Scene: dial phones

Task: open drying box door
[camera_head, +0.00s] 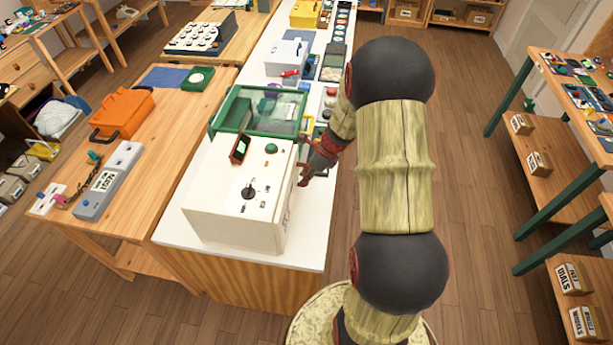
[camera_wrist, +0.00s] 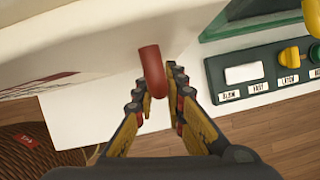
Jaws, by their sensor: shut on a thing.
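A white box (camera_head: 230,205) with a black dial and a green button on its top stands at the near end of the white counter. A green-framed case with clear panels (camera_head: 262,108) stands just behind it. I cannot tell for certain which one is the drying box. My gripper (camera_head: 304,180) is at the right side of the white box. In the wrist view, my gripper (camera_wrist: 161,88) is shut on a red handle (camera_wrist: 152,66), which stands between its fingers beside a pale surface. The handle's attachment and the door's edge are not clear.
A green control panel (camera_wrist: 262,75) with a yellow knob and labels lies right of the handle in the wrist view. An orange case (camera_head: 122,111) and a grey device (camera_head: 107,184) are on the wooden table at left. Open floor (camera_head: 475,190) lies right.

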